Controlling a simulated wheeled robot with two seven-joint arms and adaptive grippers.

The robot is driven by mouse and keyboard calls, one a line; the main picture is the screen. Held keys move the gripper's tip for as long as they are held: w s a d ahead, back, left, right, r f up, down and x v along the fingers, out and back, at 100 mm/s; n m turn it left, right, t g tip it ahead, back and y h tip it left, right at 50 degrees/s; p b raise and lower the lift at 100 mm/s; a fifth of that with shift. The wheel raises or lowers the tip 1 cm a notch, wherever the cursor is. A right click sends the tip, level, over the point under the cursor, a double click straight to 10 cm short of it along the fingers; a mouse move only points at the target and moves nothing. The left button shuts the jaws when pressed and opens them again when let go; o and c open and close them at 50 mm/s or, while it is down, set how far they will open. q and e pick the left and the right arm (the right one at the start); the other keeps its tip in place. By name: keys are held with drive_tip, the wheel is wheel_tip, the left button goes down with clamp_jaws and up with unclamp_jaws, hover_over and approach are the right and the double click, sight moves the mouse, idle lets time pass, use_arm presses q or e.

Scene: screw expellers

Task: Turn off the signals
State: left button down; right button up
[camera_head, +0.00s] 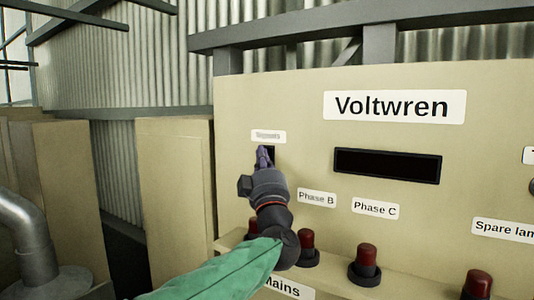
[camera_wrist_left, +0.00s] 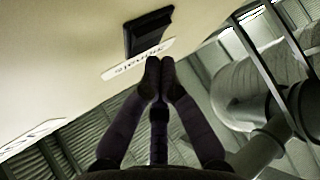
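The signals switch (camera_head: 271,153) is a small black part on the beige panel, under a white label (camera_head: 268,136) with blurred text. My left gripper (camera_head: 264,156) is in front of it and covers much of it. In the left wrist view the switch (camera_wrist_left: 148,32) is a dark block in a black frame, beside its upside-down label (camera_wrist_left: 138,60). There, the left gripper's fingertips (camera_wrist_left: 155,72) are together with nothing visible between them, near the label's edge. I cannot tell whether they touch the panel, or which way the switch is set. My right gripper is not in view.
The beige panel (camera_head: 290,100) carries a "Voltwren" sign (camera_head: 394,106) and a dark display (camera_head: 387,165). Red-topped lamps (camera_head: 366,261) stand on a ledge below. Beige cabinets (camera_head: 172,200) and a grey pipe (camera_head: 30,235) stand at the left.

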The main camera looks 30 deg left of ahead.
use_arm(q)
drive_tip(key=shift+s, duration=0.5)
drive_tip(key=s+b, duration=0.2)
drive_tip(key=s, duration=0.1)
drive_tip(key=s+b, duration=0.1)
drive_tip(key=s, duration=0.1)
drive_tip(key=shift+a+f, duration=0.25)
drive_tip(key=shift+f, duration=0.1)
drive_tip(key=shift+w, duration=0.1)
